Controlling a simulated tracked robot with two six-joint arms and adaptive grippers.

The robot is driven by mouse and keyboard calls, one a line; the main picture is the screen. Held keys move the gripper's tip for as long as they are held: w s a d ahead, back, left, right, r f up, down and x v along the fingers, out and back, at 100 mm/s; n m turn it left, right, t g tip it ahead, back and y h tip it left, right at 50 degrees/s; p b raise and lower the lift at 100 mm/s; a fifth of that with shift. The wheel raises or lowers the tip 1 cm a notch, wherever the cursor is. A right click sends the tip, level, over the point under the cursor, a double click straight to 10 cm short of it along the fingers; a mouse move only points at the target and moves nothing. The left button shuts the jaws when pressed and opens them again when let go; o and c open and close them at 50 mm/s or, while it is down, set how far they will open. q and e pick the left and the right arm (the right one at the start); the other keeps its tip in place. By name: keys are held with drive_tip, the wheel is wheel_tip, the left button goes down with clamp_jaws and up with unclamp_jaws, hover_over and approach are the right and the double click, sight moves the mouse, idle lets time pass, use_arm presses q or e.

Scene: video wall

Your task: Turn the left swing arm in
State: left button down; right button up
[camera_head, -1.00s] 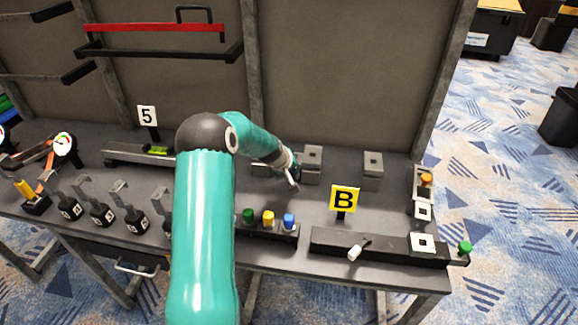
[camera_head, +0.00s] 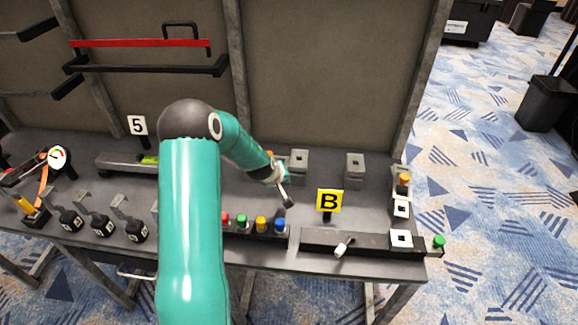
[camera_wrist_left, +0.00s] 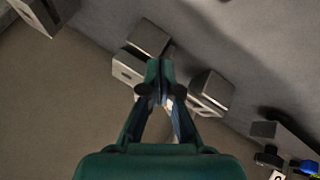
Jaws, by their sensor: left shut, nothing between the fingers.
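I cannot tell for sure which part is the left swing arm. Two grey blocks with square holes, a left block (camera_head: 299,166) and a right block (camera_head: 355,169), stand on the bench. My left gripper (camera_head: 288,201) is in front of the left block, pointing down to the right, with nothing in it. In the left wrist view its fingers (camera_wrist_left: 159,88) meet between a near block (camera_wrist_left: 128,66) and another block (camera_wrist_left: 212,88). My teal arm hides part of the bench's middle. The right gripper is not in view.
Coloured buttons (camera_head: 261,224) sit in front. The back panel (camera_head: 320,75) rises behind. Bare bench lies between the blocks and the B sign.

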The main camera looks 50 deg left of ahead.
use_arm(q)
drive_tip(key=d+r, duration=0.1)
drive_tip(key=r, duration=0.1)
drive_tip(key=d+r+p, duration=0.1)
drive_tip(key=shift+s+d+r, duration=0.15)
drive_tip(key=shift+d+r, duration=0.2)
drive_tip(key=shift+d, duration=0.05)
